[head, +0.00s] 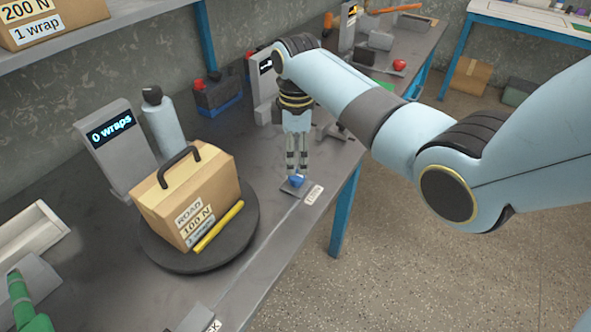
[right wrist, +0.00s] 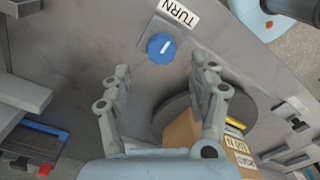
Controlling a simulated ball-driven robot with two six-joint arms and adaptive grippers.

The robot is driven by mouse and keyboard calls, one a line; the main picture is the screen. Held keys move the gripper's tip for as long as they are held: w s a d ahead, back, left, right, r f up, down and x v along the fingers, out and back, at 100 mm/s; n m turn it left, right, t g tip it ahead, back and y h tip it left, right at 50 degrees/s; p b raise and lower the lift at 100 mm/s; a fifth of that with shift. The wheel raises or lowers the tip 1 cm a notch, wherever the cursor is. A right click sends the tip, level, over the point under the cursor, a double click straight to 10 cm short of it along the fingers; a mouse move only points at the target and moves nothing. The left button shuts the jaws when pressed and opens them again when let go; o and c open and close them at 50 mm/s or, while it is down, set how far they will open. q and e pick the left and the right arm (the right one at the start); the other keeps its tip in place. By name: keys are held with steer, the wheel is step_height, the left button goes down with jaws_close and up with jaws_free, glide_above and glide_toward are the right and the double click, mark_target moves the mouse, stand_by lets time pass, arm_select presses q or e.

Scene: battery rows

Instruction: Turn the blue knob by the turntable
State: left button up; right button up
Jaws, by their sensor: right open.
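The blue knob (head: 297,181) sits on a small plate at the table's front edge, beside a label. In the right wrist view the blue knob (right wrist: 161,47) carries a white pointer mark, and the label reads TURN. My right gripper (head: 297,170) points down just above the knob. Its fingers (right wrist: 162,64) are open and empty, spread to either side of the knob's line; whether they touch it I cannot tell. The dark round turntable (head: 165,258) stands left of the knob and bears a cardboard box (head: 200,180). My left gripper is not in view.
A display (head: 110,140) reading "0 wraps" and a grey-blue bottle (head: 163,125) stand behind the box. A yellow bar (head: 217,227) lies against the box front. A dark red-and-blue case (head: 217,95) stands farther back. The tabletop between turntable and knob is clear.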

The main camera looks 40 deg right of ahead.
mark_target(296, 174)
step_height(296, 174, down, 5)
steer(key=shift+s+r+b, duration=0.1)
steer(key=shift+r+b, duration=0.1)
steer(key=shift+b, duration=0.1)
steer(key=shift+f, duration=0.6)
steer(key=shift+c, duration=0.8)
steer(key=c, duration=1)
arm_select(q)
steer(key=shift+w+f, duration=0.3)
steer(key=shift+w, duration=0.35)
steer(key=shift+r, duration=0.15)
